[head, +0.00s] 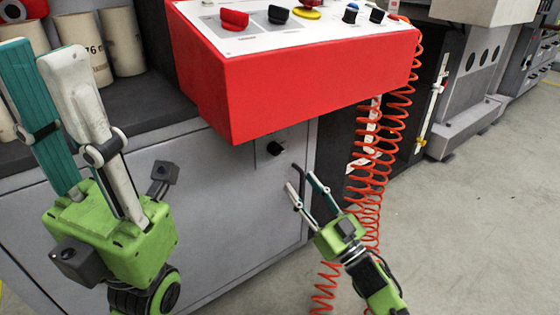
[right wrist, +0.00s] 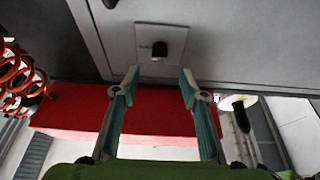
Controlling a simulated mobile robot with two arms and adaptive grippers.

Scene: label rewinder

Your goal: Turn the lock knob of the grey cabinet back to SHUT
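The lock knob (head: 275,148) is a small black knob on a light square plate, high on the grey cabinet's front (head: 225,190), just under the red console. In the right wrist view the knob (right wrist: 159,50) lies ahead of the fingertips, roughly centred between them. Its lettering and exact setting cannot be read. My right gripper (head: 303,183) is open and empty, below and right of the knob, apart from it. My left gripper (head: 40,52) is open and empty, raised at the left, well away from the knob.
The red console (head: 310,85) juts out above the knob, with red, black and yellow controls on top. An orange coiled cable (head: 375,160) hangs close to my right arm. Paper rolls (head: 122,40) stand on the shelf at the left. The floor (head: 470,230) is clear at the right.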

